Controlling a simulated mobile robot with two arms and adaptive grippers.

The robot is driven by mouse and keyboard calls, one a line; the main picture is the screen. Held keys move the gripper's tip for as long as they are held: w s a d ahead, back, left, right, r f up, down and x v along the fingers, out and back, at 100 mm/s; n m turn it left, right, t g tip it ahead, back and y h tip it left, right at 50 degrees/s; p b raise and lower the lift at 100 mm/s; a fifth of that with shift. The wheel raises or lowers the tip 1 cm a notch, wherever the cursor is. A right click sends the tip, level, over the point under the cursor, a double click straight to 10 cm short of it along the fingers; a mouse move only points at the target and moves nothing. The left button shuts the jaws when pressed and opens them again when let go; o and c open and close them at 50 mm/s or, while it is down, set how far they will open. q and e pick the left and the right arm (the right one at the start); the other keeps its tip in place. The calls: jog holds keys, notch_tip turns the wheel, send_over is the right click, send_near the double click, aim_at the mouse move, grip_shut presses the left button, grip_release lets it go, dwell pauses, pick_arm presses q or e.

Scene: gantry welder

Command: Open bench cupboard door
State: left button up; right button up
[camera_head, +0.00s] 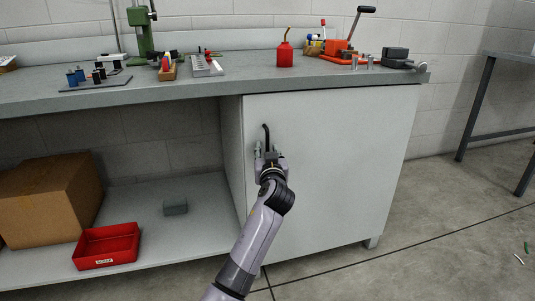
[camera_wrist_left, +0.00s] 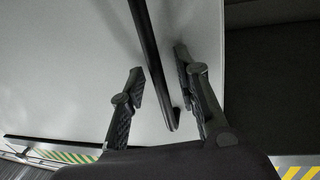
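The cupboard door (camera_head: 335,170) is a flat pale grey panel under the right part of the bench, and it looks closed. Its dark bar handle (camera_head: 266,138) is upright near the door's left edge. My left gripper (camera_head: 267,150) is at the lower part of the handle. In the left wrist view the handle (camera_wrist_left: 153,60) passes between the two open fingers of the left gripper (camera_wrist_left: 160,85). I see a gap on each side, and contact is not visible. The right gripper is in neither view.
The bench top (camera_head: 200,88) carries a red oil can (camera_head: 285,53), an orange tool (camera_head: 338,50) and several small items. Left of the door is an open shelf with a cardboard box (camera_head: 50,198) and a red tray (camera_head: 106,246).

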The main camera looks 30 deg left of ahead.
pick_arm(q)
jog(key=shift+c, duration=0.5)
grip_shut()
dwell(0.3)
